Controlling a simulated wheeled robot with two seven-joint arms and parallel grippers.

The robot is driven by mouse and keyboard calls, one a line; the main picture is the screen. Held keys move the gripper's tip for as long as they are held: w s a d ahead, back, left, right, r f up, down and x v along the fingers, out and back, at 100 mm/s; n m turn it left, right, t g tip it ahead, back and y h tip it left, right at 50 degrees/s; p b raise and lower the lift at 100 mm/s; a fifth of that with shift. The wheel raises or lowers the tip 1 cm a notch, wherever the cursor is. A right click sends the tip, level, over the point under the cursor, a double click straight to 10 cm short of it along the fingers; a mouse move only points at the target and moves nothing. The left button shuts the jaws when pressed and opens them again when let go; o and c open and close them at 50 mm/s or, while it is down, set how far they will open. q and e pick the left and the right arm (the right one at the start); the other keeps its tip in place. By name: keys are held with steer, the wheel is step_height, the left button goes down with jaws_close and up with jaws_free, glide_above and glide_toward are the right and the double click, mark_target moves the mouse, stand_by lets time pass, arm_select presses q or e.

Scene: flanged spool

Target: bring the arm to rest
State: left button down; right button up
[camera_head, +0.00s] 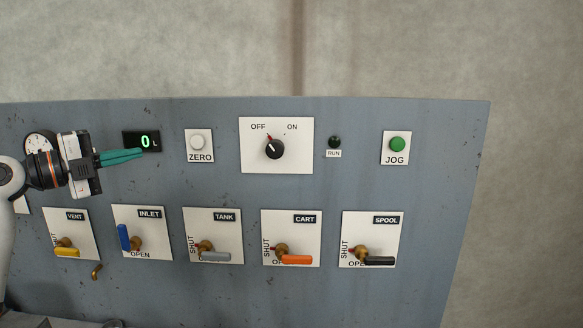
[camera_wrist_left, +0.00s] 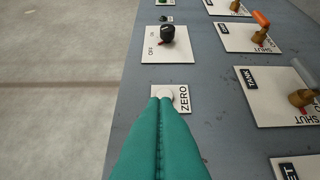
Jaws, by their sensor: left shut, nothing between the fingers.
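My left gripper (camera_head: 122,157) comes in from the left of the head view, in front of the upper left of the grey panel (camera_head: 340,190). Its teal fingers are shut with nothing between them and point right, overlapping the lower left of the display (camera_head: 150,140), which reads 0 L. In the left wrist view the shut fingers (camera_wrist_left: 161,104) overlap the lower part of the white ZERO button (camera_wrist_left: 164,92); I cannot tell whether they touch it. In the head view the ZERO button (camera_head: 198,143) is clear of the fingers. My right gripper is not in view.
The OFF/ON knob (camera_head: 274,148) points toward OFF. A dark RUN lamp (camera_head: 334,142) and a green JOG button (camera_head: 397,144) sit to its right. Below is a row of valve handles: yellow VENT (camera_head: 67,252), blue INLET (camera_head: 124,237), grey TANK (camera_head: 216,256), orange CART (camera_head: 297,260), black SPOOL (camera_head: 380,261).

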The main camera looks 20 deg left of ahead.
arm_select(q)
steer(key=w+d+f+n+t, duration=0.3)
steer(key=d+f+n+t, duration=0.35)
steer(key=d+f, duration=0.3)
steer(key=s+d+f+n+g+y, duration=0.1)
steer(key=s+f+n+g+y, duration=0.2)
steer(key=f+n+y, duration=0.65)
steer(key=s+d+f+n+g+y, duration=0.15)
steer(key=s+f+n+y, duration=0.45)
steer(key=f, duration=0.7)
steer(key=s+d+f+g+h, duration=0.3)
steer(key=s+d+f+g, duration=0.4)
steer(key=s+f, duration=0.3)
steer(key=s+d+f+g+h, duration=0.3)
steer(key=s+d+f+g, duration=0.4)
steer(key=s, duration=0.4)
step_height(320, 180, down, 28)
steer(key=s+g, duration=0.1)
steer(key=s, duration=0.1)
steer(key=s+a+f+g, duration=0.1)
steer(key=s+a+f, duration=0.2)
steer(key=s+f, duration=1.2)
steer(key=shift+s+a+f, duration=0.15)
steer(key=shift+s, duration=0.5)
